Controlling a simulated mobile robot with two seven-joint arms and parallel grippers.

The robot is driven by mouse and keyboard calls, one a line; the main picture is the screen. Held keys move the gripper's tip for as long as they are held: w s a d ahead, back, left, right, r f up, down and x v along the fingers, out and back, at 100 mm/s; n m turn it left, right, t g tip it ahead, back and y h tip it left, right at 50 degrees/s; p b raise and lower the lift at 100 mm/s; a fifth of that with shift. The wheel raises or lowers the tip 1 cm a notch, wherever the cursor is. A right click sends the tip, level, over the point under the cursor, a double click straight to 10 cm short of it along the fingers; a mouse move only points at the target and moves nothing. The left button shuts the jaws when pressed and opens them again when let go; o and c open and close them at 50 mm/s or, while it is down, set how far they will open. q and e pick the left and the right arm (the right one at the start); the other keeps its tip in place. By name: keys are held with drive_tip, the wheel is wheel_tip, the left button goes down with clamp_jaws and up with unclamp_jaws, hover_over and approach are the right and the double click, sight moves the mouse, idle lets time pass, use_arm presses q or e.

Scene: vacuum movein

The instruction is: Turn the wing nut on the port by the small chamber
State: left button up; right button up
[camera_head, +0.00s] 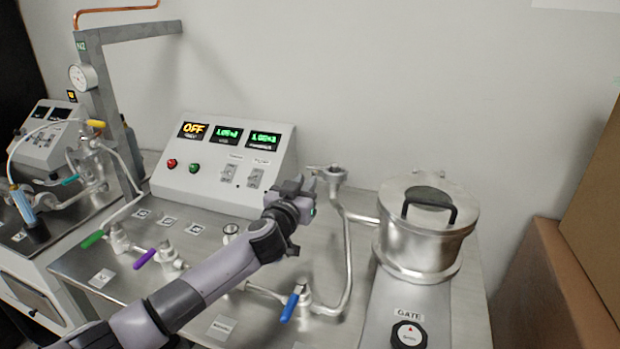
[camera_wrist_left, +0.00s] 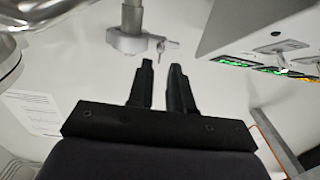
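The steel chamber (camera_head: 396,252), a round pot with a lid and black handle, stands at the right of the bench. Left of it, a port with a clamp (camera_head: 336,174) tops a bent steel pipe. In the left wrist view the port clamp (camera_wrist_left: 128,40) carries a small wing nut (camera_wrist_left: 167,45) on its right side. My left gripper (camera_head: 303,184) is just left of the port in the head view. In the wrist view its two black fingers (camera_wrist_left: 160,66) are apart by a narrow gap, with nothing between them, pointing toward the wing nut without visible contact. My right gripper is not in view.
A control box (camera_head: 225,165) with lit displays stands behind my left arm. Valves with green (camera_head: 93,239), purple (camera_head: 145,258) and blue (camera_head: 290,307) handles sit on the bench. A gate knob (camera_head: 408,335) is in front of the chamber. Brown boxes (camera_head: 562,285) stand at the right.

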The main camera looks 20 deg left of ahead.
use_arm(q)
drive_tip(key=shift+w+d, duration=0.1)
drive_tip(key=shift+w, duration=1.55)
clamp_jaws()
